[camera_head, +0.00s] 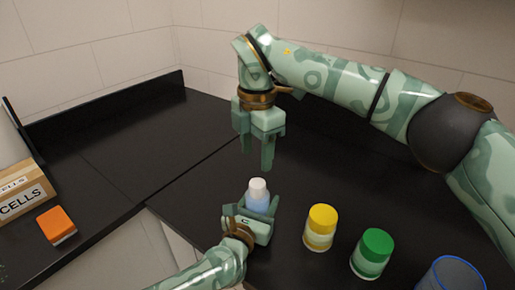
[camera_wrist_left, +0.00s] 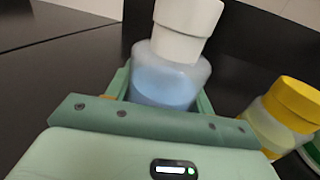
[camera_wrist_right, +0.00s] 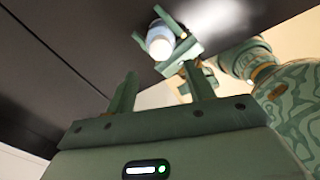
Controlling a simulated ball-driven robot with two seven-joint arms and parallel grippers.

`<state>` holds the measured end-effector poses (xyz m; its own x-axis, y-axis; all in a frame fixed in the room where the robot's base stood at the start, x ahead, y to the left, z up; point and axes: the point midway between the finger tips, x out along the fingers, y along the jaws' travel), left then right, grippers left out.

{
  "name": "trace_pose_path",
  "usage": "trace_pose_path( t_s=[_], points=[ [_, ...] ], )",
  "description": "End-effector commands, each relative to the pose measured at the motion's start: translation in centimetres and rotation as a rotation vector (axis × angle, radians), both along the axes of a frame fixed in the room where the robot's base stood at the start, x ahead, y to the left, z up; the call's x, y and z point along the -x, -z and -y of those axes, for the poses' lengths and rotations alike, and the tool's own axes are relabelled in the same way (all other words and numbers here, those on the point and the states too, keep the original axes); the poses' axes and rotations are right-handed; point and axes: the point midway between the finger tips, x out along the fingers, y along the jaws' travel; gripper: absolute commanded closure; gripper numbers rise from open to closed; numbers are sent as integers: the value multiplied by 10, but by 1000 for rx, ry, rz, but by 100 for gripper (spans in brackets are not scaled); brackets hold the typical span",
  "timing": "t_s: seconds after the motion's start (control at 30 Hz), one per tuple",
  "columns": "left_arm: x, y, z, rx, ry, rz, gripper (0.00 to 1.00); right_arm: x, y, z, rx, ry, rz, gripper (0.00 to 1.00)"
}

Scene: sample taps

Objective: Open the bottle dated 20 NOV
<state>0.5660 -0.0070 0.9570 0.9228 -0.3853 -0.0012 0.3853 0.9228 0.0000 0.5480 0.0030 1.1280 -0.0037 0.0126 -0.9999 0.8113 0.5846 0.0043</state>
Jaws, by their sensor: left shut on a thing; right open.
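A bottle with a white cap and pale blue contents (camera_head: 257,195) stands between the fingers of my left gripper (camera_head: 249,215), which is shut on its body. In the left wrist view the white cap (camera_wrist_left: 186,28) sits on the bottle (camera_wrist_left: 165,80). My right gripper (camera_head: 267,155) points down above and slightly behind the bottle, apart from it, open and empty. In the right wrist view its fingers (camera_wrist_right: 163,95) are spread, with the white cap (camera_wrist_right: 160,46) beyond them. No date label can be read on any bottle.
A yellow-capped bottle (camera_head: 320,228) and a green-capped bottle (camera_head: 372,253) stand to the right on the black counter (camera_head: 190,200). A blue-rimmed container (camera_head: 452,275) is at the lower right. An orange-topped box (camera_head: 56,225) and a cardboard box marked CELLS (camera_head: 22,193) are at left.

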Motion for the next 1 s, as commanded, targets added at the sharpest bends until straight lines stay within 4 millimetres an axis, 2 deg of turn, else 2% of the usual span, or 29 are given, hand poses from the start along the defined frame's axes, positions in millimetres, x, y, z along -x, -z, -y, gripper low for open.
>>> trace_pose_path(
  t_s=[0.1,0.2,0.4,0.53,0.67,1.0],
  points=[
    [0,0,0,-1,-1,-1,100,-1,-1,1,4,369,0,47],
    [0,0,0,-1,-1,-1,100,-1,-1,2,8,665,-1,47],
    [0,0,0,-1,-1,-1,100,-1,-1,2,12,1087,-3,47],
    [0,0,0,-1,-1,-1,100,-1,0,2,13,1217,-5,47],
    [0,1,0,-1,-1,-1,100,0,10,3,15,1255,-7,47],
    [0,0,0,0,0,-1,100,0,65,2,15,1253,-7,47]
  ],
)
